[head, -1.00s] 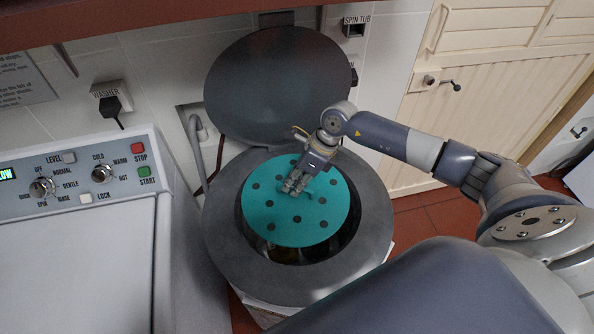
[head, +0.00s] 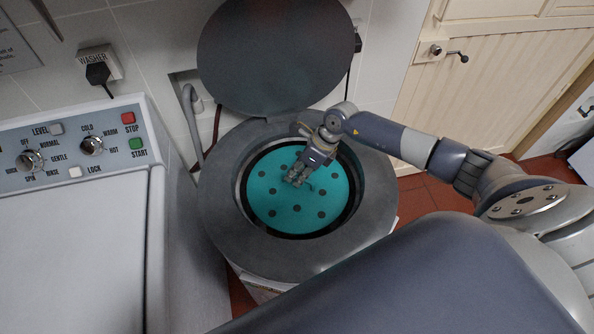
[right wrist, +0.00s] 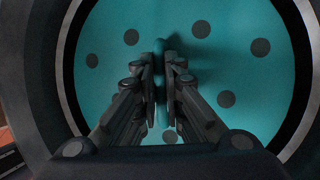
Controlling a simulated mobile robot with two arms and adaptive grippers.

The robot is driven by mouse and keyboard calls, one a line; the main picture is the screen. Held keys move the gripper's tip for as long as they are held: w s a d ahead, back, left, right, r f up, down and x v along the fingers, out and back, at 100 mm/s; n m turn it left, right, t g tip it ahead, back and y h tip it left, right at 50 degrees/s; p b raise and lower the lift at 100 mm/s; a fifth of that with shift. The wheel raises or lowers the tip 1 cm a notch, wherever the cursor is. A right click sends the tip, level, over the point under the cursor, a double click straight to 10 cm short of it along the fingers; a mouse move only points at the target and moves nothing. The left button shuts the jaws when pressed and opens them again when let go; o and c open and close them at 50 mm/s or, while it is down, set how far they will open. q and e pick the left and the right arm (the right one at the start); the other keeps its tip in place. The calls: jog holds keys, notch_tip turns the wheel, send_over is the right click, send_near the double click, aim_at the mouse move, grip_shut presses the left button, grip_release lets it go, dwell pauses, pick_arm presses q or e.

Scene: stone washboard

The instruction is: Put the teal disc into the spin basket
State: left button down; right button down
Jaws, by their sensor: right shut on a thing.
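The teal disc (head: 285,203) with several dark round holes lies about level within the round mouth of the grey spin tub (head: 225,225). In the right wrist view the disc (right wrist: 225,60) shows a dark gap around it, inside the metal ring (right wrist: 66,50) of the opening. My right gripper (head: 297,179) is over the disc's middle. Its fingers (right wrist: 160,82) are shut on the disc's upright teal handle (right wrist: 160,48). The spin basket below is hidden by the disc, so I cannot tell whether the disc rests on anything. My left gripper is not in view.
The tub's round dark lid (head: 277,55) stands open behind it. A washer with a control panel (head: 75,145) is at the left. A grey hose (head: 193,120) runs behind the tub. A cream cupboard door (head: 480,100) is at the right.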

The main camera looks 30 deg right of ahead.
notch_tip(320, 180, down, 14)
jog(key=b, duration=0.9)
jog(key=shift+f+b, duration=0.2)
jog(key=shift+b, duration=0.15)
jog(key=c, duration=1.6)
grip_release()
